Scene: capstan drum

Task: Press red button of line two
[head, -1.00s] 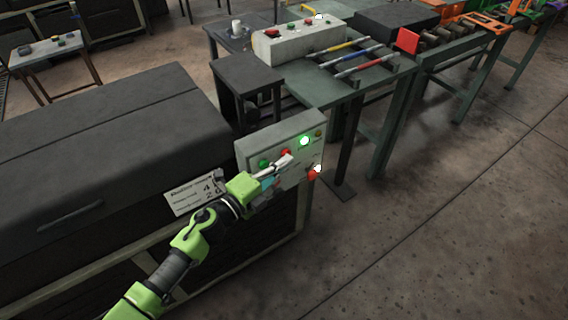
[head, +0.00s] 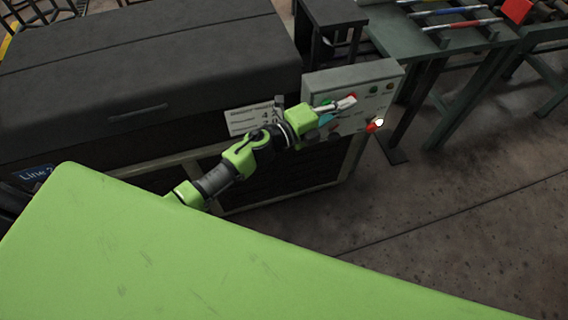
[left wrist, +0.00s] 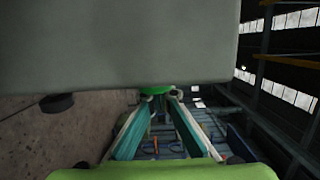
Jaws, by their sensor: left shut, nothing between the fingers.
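The grey control box (head: 345,78) stands at the end of the dark machine. Its face carries a green button (head: 327,102), a red button (head: 353,96), a dark green lamp (head: 373,89) and a larger red knob (head: 372,127) low on the right. My left gripper (head: 349,103) is shut and empty, its tips at the upper red button and partly covering it. I cannot tell whether they touch it. In the left wrist view the grey box (left wrist: 120,45) fills the top, with a green part (left wrist: 157,90) near the fingertips. My right gripper is out of view.
The dark machine (head: 140,60) has a blue "Line 2" sign (head: 35,172) and a white label plate (head: 250,119). A green conveyor table (head: 400,35) stands behind the box. Open concrete floor (head: 470,190) lies to the right.

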